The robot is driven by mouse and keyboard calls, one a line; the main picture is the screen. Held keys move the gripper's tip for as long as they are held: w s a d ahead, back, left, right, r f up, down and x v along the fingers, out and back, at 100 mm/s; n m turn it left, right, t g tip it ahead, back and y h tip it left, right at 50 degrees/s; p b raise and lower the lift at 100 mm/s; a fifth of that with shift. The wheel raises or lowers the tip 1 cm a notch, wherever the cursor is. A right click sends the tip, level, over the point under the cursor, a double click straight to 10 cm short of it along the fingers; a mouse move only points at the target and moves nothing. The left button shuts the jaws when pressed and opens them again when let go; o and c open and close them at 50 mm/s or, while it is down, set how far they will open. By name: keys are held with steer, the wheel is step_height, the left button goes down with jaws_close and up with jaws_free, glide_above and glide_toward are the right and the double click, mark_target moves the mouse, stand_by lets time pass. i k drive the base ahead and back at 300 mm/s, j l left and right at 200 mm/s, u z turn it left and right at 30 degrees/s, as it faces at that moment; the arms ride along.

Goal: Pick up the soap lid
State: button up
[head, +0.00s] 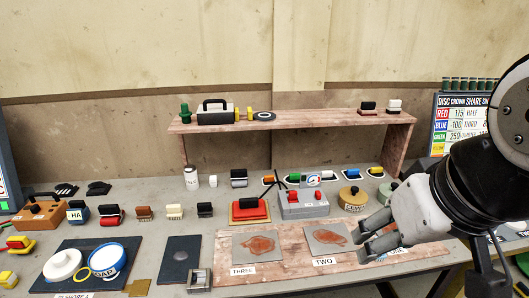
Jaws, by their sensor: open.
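A white round lid-like piece with a raised centre (62,264) lies on a dark mat (75,285) at the lower left; I take it for the soap lid. Beside it on the right is a round tub with a blue band and white lettering that seems to read SOAP (107,259); the two look close or touching. My gripper (358,247) is at the right, open and empty, above the wooden board with the TWO label. It is far to the right of the lid, and no part of the lid is hidden by it.
A wooden board (290,279) with reddish-stained plates lies at front centre. A dark slab (178,260) and a small metal frame (199,280) stand between lid and board. Several small blocks line the middle; a wooden shelf (300,121) stands behind.

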mark_target(64, 263)
steer(key=u, duration=1.3)
